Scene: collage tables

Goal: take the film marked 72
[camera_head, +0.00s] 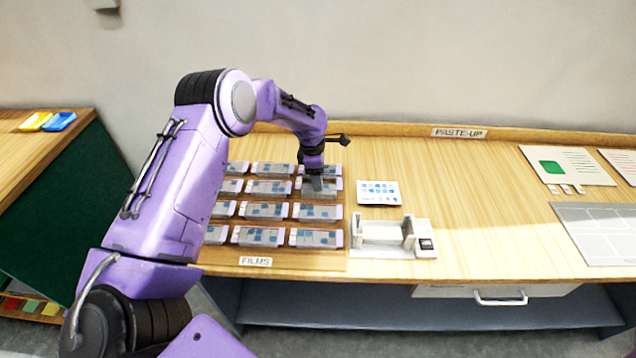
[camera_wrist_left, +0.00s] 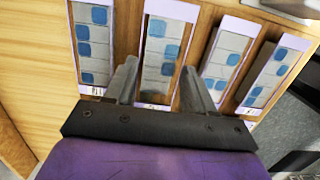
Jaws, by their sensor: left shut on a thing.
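Several films lie in rows on the board marked FILMS (camera_head: 255,261); each is a pale strip with grey and blue squares. My left gripper (camera_head: 316,186) points down at a film (camera_head: 330,187) in the right-hand column. The film's end label is partly hidden by the gripper, and I cannot read the number. Neighbouring films lie to its left (camera_wrist_left: 95,40) and right (camera_wrist_left: 225,60). My right gripper is not in view.
A white card with blue squares (camera_head: 378,198) lies right of the films. A white device with two uprights (camera_head: 385,251) stands near the front edge. The PASTE-UP sign (camera_head: 459,133) is on the back ledge. The table's middle right is clear.

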